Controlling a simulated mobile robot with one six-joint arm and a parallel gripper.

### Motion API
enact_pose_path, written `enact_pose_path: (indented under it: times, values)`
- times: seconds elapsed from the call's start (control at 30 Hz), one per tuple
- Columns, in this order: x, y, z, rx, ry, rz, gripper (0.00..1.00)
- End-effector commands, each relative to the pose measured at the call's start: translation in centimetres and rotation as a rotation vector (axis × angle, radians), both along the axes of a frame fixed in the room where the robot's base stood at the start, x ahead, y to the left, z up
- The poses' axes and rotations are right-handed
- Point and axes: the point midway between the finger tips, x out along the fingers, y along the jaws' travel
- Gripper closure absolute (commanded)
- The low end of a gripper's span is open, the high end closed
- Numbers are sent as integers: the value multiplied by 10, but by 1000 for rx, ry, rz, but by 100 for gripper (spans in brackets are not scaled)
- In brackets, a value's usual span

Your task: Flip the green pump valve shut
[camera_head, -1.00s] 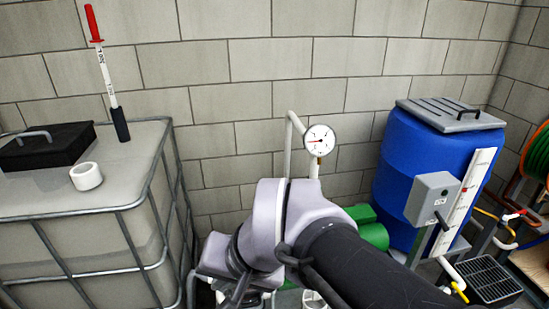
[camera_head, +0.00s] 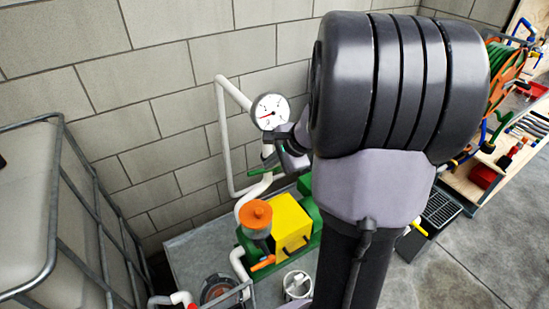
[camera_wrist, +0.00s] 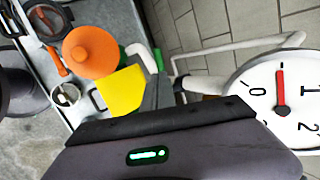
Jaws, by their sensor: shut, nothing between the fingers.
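The green valve lever (camera_head: 262,170) shows in the head view on the white pipe below the pressure gauge. It sticks out to the left and looks roughly crosswise to the pipe; its right end is close to my gripper. My gripper (camera_head: 284,158) is shut and empty, just right of the pipe and below the gauge. I cannot tell whether it touches the lever. In the wrist view my gripper's grey body fills the bottom, and I cannot make out the lever clearly there.
The gauge (camera_head: 270,112) is very close to my gripper and also shows at right in the wrist view (camera_wrist: 262,112). Below stands the pump with a yellow block (camera_head: 291,222) and an orange cap (camera_head: 256,214). A caged tank (camera_head: 30,215) is at left, a workbench (camera_head: 470,190) at right.

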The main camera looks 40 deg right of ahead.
Motion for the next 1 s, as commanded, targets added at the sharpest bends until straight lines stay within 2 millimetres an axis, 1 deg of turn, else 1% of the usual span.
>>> enact_pose_path:
  times: [0.03,0.1,0.23,0.4,0.67,0.87,1.0]
  values:
    - [6,1,-12,1,1,3,100]
    - [12,1,-21,0,1,2,100]
    - [22,2,-32,0,1,2,100]
    - [26,2,-36,-1,0,1,100]
    - [26,2,-35,-1,0,1,100]
    - [28,10,-51,-2,0,4,100]
    - [28,11,-49,0,1,2,100]
